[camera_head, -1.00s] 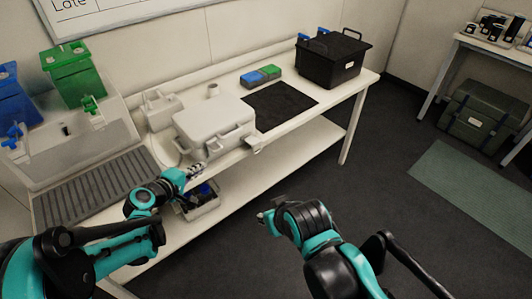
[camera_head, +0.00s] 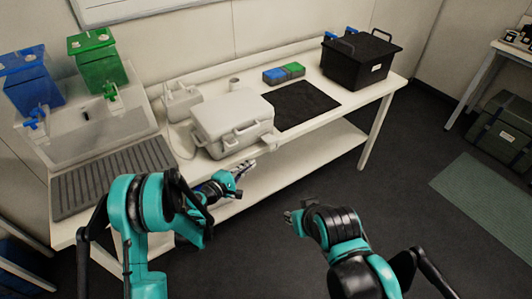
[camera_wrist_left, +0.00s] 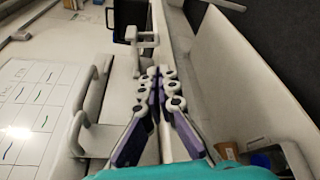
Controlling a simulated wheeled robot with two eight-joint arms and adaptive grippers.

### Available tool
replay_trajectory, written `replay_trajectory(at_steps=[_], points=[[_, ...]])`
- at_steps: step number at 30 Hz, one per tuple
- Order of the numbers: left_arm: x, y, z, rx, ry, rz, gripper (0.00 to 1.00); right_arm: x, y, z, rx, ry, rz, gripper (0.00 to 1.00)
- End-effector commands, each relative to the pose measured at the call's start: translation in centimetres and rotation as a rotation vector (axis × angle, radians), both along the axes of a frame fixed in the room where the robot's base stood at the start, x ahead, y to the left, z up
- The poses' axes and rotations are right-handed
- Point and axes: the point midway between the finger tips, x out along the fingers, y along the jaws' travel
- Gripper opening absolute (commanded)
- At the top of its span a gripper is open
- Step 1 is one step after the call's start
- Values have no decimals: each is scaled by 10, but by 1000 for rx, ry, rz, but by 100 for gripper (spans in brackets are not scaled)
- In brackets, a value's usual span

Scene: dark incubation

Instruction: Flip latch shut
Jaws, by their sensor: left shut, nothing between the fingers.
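A pale grey-white case (camera_head: 232,118) with a closed lid stands on the bench, its front handle facing me. A pale bracket-shaped piece, apparently the latch (camera_wrist_left: 146,42), stands out from the case's front in the left wrist view, just beyond the fingertips. My left gripper (camera_head: 247,167) is shut and empty, in front of the case near the bench's front edge. Its closed fingers also show in the left wrist view (camera_wrist_left: 162,80), apparently apart from the latch. My right gripper (camera_head: 289,215) hangs in front of the bench, away from the case; its jaws are too small to read.
A lower shelf (camera_head: 320,150) lies under the bench.

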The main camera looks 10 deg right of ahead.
Motion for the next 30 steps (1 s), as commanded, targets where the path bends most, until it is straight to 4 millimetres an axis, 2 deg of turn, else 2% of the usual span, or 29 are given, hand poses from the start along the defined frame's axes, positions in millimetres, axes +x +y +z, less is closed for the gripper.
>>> replay_trajectory(at_steps=[7,16,21,30], points=[[8,-11,-3,1,0,-2,0,0,0,-5,0,0,0,29],[40,-53,-11,2,-2,-3,0,0,0,-22,0,0,0,29],[54,-71,-13,2,-1,-1,0,0,0,-28,0,0,0,29],[61,-79,-13,2,-1,1,0,0,0,-30,0,0,0,29]])
